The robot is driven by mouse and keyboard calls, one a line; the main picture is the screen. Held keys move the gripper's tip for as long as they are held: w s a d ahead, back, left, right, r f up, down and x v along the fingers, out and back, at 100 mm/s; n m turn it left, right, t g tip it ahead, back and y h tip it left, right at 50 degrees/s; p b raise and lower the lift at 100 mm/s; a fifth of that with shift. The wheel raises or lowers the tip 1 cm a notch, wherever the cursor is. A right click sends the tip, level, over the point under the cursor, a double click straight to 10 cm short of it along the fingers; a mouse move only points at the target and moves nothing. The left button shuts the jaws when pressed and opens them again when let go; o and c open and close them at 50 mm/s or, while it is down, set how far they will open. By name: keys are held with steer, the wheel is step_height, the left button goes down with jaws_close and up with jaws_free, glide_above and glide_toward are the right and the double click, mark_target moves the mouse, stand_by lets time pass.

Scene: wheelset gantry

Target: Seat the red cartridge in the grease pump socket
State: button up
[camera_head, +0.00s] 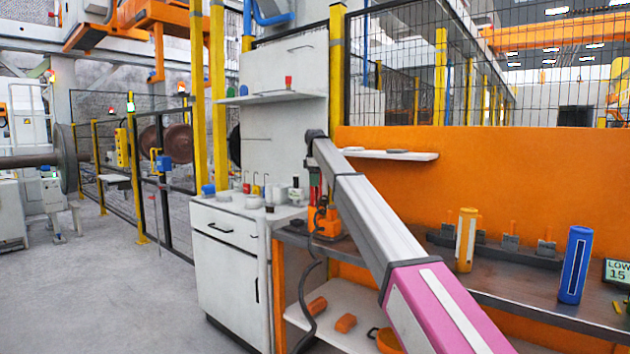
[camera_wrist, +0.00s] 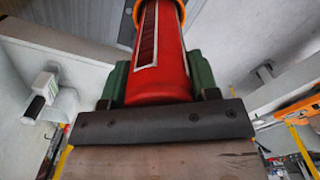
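The red cartridge (camera_wrist: 160,60) lies between the two green fingers of my gripper (camera_wrist: 158,80) in the wrist view, and the fingers press against its sides. It has a white-edged dark label strip, and an orange ring surrounds its far end at the top of that view. In the head view my arm reaches to the workbench, and a little red of the cartridge (camera_head: 313,195) shows under the wrist. The orange grease pump (camera_head: 328,223) stands just below it on the bench, with a black hose. My arm partly hides this area, and I cannot tell whether the cartridge is inside the socket.
A yellow cartridge (camera_head: 466,240) and a blue cartridge (camera_head: 575,265) stand upright on the metal bench (camera_head: 510,290) to the right. A display reading "LOW 15" (camera_head: 617,272) is at the right edge. A white cabinet (camera_head: 230,270) stands left, with clear floor (camera_head: 120,300) beyond it.

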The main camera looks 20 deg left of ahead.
steer(key=o, duration=0.4)
steer(key=shift+c, duration=0.2)
step_height(320, 180, up, 13)
steer(key=shift+r, duration=0.1)
stand_by(0.4)
